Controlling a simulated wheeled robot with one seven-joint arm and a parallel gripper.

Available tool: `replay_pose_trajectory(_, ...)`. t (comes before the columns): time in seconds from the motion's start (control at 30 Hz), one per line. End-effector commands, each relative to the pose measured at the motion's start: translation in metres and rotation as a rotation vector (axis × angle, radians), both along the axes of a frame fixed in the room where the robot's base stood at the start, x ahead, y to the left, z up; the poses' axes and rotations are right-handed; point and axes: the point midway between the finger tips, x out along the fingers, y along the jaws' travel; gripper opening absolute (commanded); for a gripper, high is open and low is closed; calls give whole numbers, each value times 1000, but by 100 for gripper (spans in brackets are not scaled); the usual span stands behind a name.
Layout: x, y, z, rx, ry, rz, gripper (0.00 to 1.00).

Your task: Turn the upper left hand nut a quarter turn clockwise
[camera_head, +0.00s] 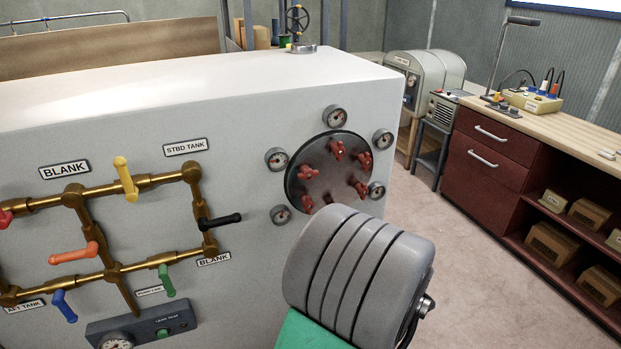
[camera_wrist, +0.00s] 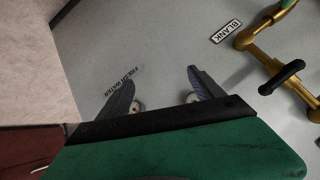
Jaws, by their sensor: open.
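A round dark cover plate (camera_head: 318,187) with several red wing-shaped nuts is on the front of the grey tank. One nut (camera_head: 337,149) is at its top and another nut (camera_head: 307,172) at its left; I cannot tell for sure which counts as upper left. My arm hides the area below the plate in the head view, and my gripper does not show there. In the wrist view my gripper (camera_wrist: 160,78) is open and empty, its two fingers apart over the grey panel. No red nut shows in that view.
Small gauges (camera_head: 336,116) ring the plate. Brass pipework (camera_head: 100,190) with coloured valve handles covers the panel to the left; a black handle (camera_wrist: 281,77) shows at the wrist view's right. A wooden-topped bench (camera_head: 545,120) stands right. Floor (camera_head: 480,250) between is clear.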

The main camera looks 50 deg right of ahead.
Motion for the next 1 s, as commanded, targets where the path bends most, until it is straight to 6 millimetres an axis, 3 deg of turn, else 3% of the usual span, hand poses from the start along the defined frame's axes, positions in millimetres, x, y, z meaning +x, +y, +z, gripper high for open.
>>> replay_pose_trajectory(0.13,41,-39,83,-330,-264,22,76)
replay_pose_trajectory(0.23,49,-58,139,-554,-386,-1,76)
replay_pose_trajectory(0.33,47,-71,174,-730,-425,-32,76)
replay_pose_trajectory(0.47,52,-79,182,-797,-413,-33,76)
replay_pose_trajectory(0.8,104,-109,182,-794,-411,-31,76)
replay_pose_trajectory(1.0,112,-115,180,-797,-409,-32,76)
